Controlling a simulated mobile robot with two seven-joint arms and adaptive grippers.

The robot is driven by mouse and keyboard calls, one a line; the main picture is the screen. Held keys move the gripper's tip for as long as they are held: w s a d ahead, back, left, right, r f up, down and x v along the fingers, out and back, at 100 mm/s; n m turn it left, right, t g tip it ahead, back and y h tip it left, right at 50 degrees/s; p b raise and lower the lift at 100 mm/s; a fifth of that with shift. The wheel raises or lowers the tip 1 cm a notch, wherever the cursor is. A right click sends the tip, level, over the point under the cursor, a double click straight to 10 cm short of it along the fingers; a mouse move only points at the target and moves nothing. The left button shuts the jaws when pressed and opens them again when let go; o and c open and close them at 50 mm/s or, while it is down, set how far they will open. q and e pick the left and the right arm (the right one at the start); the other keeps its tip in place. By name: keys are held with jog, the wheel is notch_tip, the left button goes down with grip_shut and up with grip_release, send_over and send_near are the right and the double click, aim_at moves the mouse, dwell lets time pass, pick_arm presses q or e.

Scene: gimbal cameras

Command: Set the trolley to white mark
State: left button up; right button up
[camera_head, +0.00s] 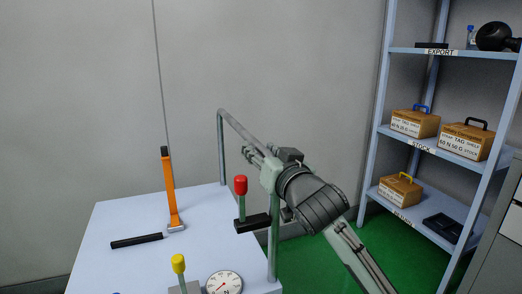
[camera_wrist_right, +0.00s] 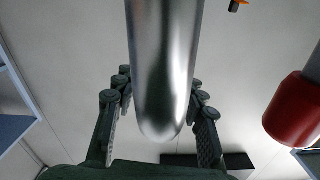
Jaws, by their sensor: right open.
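The trolley has a pale top (camera_head: 140,215) and a grey push rail (camera_head: 221,135) along its right side. The rail also shows in the right wrist view (camera_wrist_right: 165,70) as a shiny metal bar. My right gripper (camera_head: 257,157) is at the rail, coming in from the right. In the right wrist view its fingers (camera_wrist_right: 160,115) are apart, one on each side of the bar; whether they touch it I cannot tell. My left gripper is not in view. No white mark shows.
On the trolley are an orange-handled tool (camera_head: 169,190), a black bar (camera_head: 136,241), a red-knobbed lever (camera_head: 240,186), a yellow knob (camera_head: 178,263) and a dial gauge (camera_head: 223,284). A shelf rack (camera_head: 455,52) with labelled boxes stands right. Green floor (camera_head: 310,255) lies between. A wall is behind.

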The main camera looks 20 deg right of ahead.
grip_shut()
jog(key=shift+w+a, duration=0.1)
jog(key=shift+a, duration=0.05)
dwell(0.4)
